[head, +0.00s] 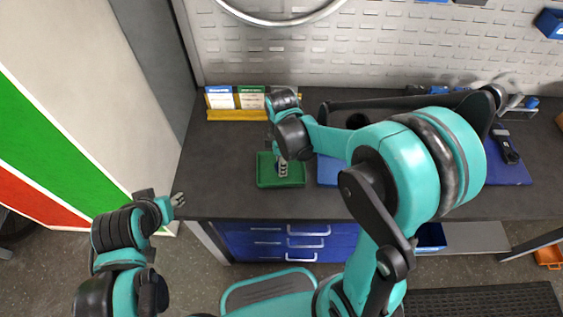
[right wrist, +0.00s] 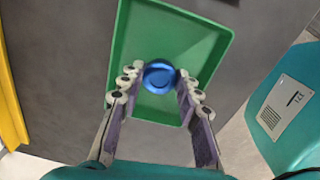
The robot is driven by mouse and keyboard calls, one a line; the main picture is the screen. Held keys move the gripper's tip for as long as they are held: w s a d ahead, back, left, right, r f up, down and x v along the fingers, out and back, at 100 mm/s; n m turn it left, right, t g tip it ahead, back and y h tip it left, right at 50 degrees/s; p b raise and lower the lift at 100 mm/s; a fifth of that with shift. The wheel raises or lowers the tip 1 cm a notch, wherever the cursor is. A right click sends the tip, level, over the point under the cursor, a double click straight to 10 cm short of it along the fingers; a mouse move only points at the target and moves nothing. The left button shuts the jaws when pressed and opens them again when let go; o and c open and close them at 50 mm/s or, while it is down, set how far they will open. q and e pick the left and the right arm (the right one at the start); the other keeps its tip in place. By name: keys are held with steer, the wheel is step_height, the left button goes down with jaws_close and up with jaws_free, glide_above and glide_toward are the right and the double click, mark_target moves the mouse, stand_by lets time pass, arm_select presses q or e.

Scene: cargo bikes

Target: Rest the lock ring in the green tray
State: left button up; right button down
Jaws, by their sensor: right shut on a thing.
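The green tray (head: 264,180) lies on the dark workbench near its front edge, and it fills the upper middle of the right wrist view (right wrist: 205,42). My right gripper (head: 283,170) points down over the tray. It is shut on the lock ring (right wrist: 160,76), a round blue piece between the fingertips in the right wrist view. The ring is over the inside of the tray; I cannot tell whether it touches the floor. In the head view the ring is hidden by the gripper. My left gripper (head: 178,200) is away at the bench's left front corner, its opening unclear.
A yellow holder (head: 238,115) with cards stands behind the tray. A blue mat (head: 327,172) lies right of the tray, partly behind my right arm. A dark handheld tool (head: 504,145) lies further right. A perforated wall (head: 290,55) closes the back.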

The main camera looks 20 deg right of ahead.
steer(key=shift+f+b, duration=0.55)
steer(key=shift+f, duration=0.05)
stand_by(0.9)
steer(key=c, duration=1)
jaws_free()
step_height(320, 180, up, 12)
steer(key=s+d+m+t, duration=0.2)
steer(key=s+m, duration=0.3)
steer(key=m, duration=0.3)
steer(key=s+d+m+t, duration=0.2)
steer(key=s+m+t, duration=0.3)
steer(key=m, duration=0.3)
steer(key=shift+s+d+f+m, duration=0.15)
steer(key=shift+d+f+m, duration=0.05)
steer(key=shift+d+m, duration=0.1)
